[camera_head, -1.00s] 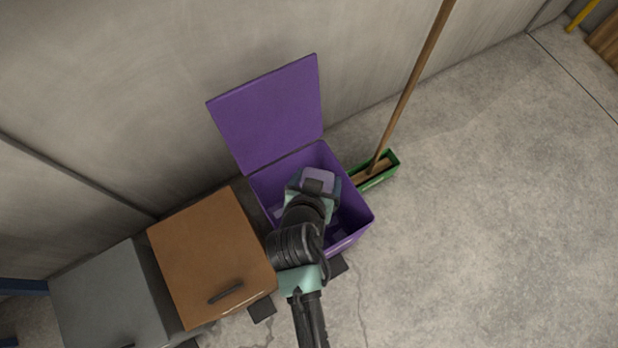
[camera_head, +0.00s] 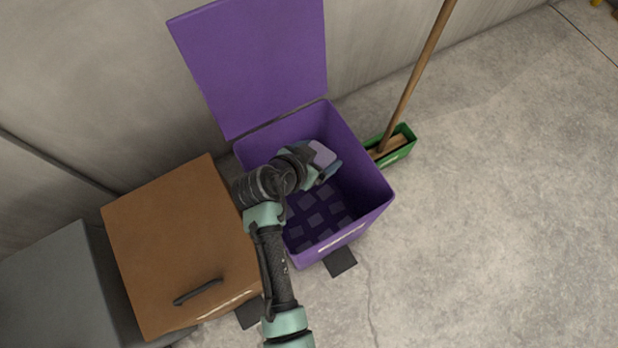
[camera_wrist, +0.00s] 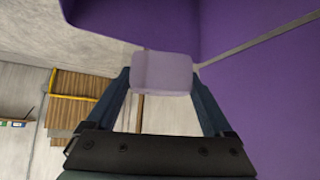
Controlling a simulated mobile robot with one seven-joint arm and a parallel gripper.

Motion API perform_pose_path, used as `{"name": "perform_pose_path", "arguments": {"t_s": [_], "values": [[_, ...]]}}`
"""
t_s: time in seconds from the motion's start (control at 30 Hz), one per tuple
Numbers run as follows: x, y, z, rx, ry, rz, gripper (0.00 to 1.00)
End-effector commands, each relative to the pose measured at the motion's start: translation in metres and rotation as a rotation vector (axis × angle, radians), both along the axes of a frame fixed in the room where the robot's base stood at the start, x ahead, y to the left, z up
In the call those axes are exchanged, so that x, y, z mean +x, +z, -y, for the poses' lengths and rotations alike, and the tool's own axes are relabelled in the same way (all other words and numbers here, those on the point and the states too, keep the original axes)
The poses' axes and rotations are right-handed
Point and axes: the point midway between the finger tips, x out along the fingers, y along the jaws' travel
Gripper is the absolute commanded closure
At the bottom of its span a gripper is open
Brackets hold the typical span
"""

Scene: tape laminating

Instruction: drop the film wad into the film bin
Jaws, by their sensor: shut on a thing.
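The film wad is a pale lilac block (camera_wrist: 162,73) held between the two fingertips in the wrist view; it also shows at the end of my arm in the head view (camera_head: 321,154). My gripper (camera_wrist: 162,78) is shut on it. The film bin is the purple bin (camera_head: 376,190) with its lid (camera_head: 255,60) swung open against the wall. In the head view my gripper and the wad are over the bin's open mouth. Several lighter square patches show on the bin's floor. My arm hides the bin's left part.
A brown lidded bin (camera_head: 180,240) with a dark handle stands left of the purple bin, and a grey bin (camera_head: 55,290) beyond it. A green tray (camera_head: 402,147) with a wooden-handled broom (camera_head: 415,80) stands on the right. The floor (camera_head: 500,220) further right is clear.

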Motion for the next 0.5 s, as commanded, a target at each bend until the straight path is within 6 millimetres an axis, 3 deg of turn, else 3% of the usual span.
{"name": "perform_pose_path", "arguments": {"t_s": [0.03, 0.13, 0.5], "values": [[0.004, -0.020, 0.000, 0.001, -0.018, 0.002, 0.65], [0.008, -0.034, 0.000, 0.001, -0.048, 0.002, 0.65], [0.014, -0.051, 0.001, 0.000, -0.093, 0.000, 0.65]]}}
